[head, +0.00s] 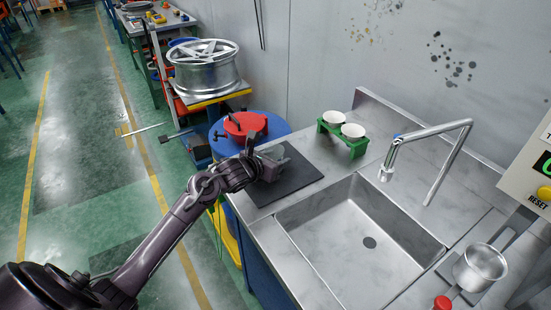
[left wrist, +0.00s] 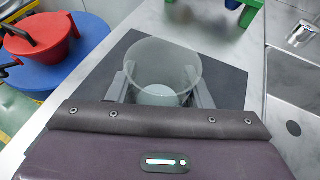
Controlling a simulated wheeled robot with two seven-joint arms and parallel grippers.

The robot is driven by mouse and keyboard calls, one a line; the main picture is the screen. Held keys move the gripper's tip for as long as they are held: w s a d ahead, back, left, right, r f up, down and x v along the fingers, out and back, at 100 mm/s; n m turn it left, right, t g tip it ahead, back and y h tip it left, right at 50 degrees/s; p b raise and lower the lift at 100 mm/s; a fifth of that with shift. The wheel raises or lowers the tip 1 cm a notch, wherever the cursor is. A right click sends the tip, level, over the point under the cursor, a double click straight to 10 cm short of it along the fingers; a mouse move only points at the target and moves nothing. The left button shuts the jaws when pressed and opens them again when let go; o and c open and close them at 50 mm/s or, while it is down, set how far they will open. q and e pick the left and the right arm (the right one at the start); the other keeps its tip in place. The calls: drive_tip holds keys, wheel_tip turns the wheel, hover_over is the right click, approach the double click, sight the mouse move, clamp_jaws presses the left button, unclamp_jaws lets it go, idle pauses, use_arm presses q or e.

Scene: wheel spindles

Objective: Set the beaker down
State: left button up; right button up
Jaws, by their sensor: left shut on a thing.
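The beaker (left wrist: 163,66) is a clear, open-topped cup, upright between the two fingers of my left gripper (left wrist: 162,92) in the left wrist view. The gripper is shut on it, with a finger on each side. In the head view the left gripper (head: 268,163) is over the dark mat (head: 291,184) at the left end of the counter, and the beaker (head: 275,152) shows only faintly there. I cannot tell whether its base touches the mat. My right gripper is not in view.
The sink (head: 350,225) lies right of the mat, with a faucet (head: 430,150) behind it. A green stand (head: 342,138) with two white cups is at the back. A red lidded pot (head: 245,123) sits on a blue drum (head: 272,124) to the left. A metal pot (head: 480,268) stands far right.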

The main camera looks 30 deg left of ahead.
use_arm(q)
drive_tip(key=o, duration=1)
drive_tip(key=shift+f, duration=0.1)
drive_tip(key=shift+r, duration=0.2)
drive_tip(key=shift+s+a, duration=0.1)
drive_tip(key=shift+s, duration=0.25)
drive_tip(key=b+v, duration=0.1)
drive_tip(key=v, duration=0.9)
drive_tip(key=shift+s, duration=0.2)
drive_tip(key=shift+s+r, duration=0.3)
drive_tip(key=shift+s, duration=0.1)
drive_tip(key=shift+a+f, duration=0.1)
